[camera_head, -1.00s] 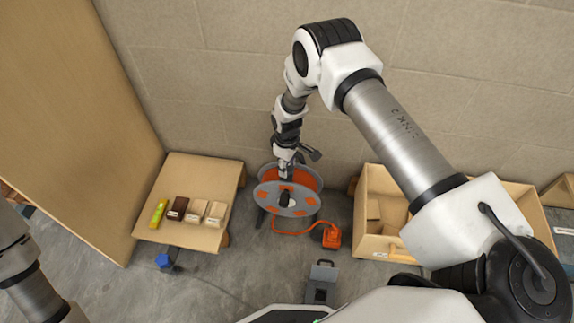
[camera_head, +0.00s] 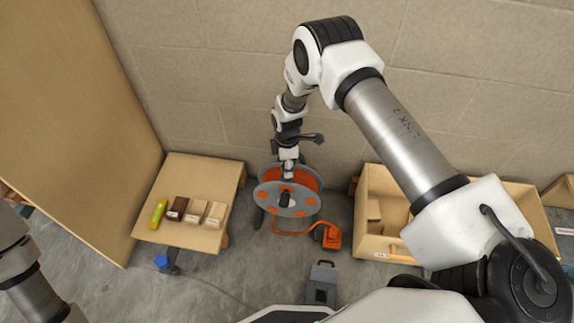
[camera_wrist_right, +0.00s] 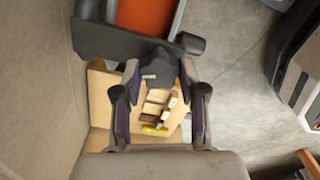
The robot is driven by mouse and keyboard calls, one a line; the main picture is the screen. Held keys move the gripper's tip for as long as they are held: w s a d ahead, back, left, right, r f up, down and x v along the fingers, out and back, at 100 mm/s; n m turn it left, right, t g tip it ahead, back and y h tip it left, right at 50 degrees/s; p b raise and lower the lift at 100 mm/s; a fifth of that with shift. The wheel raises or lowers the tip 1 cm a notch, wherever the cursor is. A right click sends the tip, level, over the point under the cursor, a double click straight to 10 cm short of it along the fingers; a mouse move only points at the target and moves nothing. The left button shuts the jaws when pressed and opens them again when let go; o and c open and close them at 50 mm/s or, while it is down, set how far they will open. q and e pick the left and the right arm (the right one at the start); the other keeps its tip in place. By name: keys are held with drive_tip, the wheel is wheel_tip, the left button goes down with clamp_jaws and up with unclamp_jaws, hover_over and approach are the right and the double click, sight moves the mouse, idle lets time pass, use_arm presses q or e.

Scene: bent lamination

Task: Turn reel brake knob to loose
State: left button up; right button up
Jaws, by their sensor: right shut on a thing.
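The cable reel (camera_head: 297,205), with grey flanges and orange cable, stands on the floor by the back wall. It also shows at the top of the wrist view, with its orange cable (camera_wrist_right: 147,14). My right gripper (camera_head: 288,173) reaches down at the reel's upper side. In the wrist view my right gripper (camera_wrist_right: 160,74) is shut on a dark knob (camera_wrist_right: 157,66), the brake knob, beside the reel's dark frame. The knob's setting cannot be read. My left gripper is out of view; only part of its arm shows at the left.
A low wooden table (camera_head: 193,234) left of the reel holds several blocks and a yellow-green item (camera_head: 158,213). A wooden bin (camera_head: 393,244) stands to the right. An orange box (camera_head: 328,236) lies on the floor by the reel. A grey case (camera_head: 321,286) stands nearer.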

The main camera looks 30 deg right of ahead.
idle(0.4)
drive_tip(key=o, duration=1.1)
drive_tip(key=shift+o, duration=0.2)
wheel_tip(320, 180, up, 12)
drive_tip(key=shift+f, duration=0.1)
